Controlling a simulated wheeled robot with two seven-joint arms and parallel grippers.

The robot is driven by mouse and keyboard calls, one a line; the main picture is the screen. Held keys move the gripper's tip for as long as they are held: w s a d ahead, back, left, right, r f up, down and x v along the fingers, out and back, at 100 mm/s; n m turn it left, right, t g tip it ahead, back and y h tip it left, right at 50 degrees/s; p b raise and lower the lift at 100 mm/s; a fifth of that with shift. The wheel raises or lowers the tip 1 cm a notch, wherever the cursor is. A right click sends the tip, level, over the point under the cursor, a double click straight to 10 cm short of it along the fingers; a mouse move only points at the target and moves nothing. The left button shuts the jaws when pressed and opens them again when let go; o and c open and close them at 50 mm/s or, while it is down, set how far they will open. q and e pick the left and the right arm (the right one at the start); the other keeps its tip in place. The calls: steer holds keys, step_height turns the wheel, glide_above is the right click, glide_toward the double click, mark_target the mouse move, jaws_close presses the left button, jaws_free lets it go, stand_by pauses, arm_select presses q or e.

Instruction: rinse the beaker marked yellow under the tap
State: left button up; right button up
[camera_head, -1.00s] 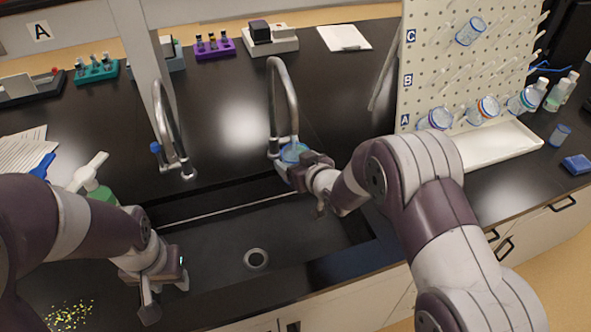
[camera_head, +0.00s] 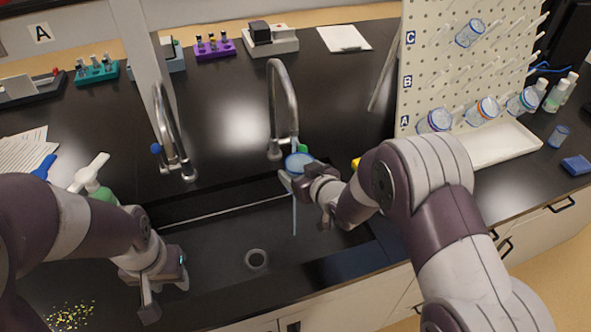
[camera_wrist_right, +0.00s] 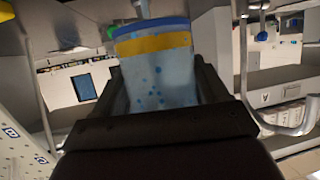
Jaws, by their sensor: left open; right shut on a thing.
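The beaker marked yellow (camera_wrist_right: 155,70) is clear, with a yellow band below a blue rim and droplets on its wall. In the head view the beaker (camera_head: 298,162) is just below the spout of the right tap (camera_head: 285,100). My right gripper (camera_head: 298,180) is shut on it, with a finger on either side in the wrist view. A thin pale-blue stream (camera_head: 294,215) falls below the beaker into the dark sink (camera_head: 215,240). My left gripper (camera_head: 167,290) is open and empty over the sink's near left edge.
A left tap (camera_head: 172,130) with a blue handle stands left of the beaker. A pegboard (camera_head: 430,75) with several beakers and a white tray (camera_head: 500,145) stands at the right.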

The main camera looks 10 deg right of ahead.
steer(key=s+a+f+p+v, duration=0.1)
steer(key=p+v, duration=0.3)
steer(key=v, duration=0.7)
steer(key=shift+s+p, duration=0.25)
steer(key=shift+p, duration=0.05)
steer(key=shift+a+f, duration=0.1)
steer(key=shift+a, duration=0.05)
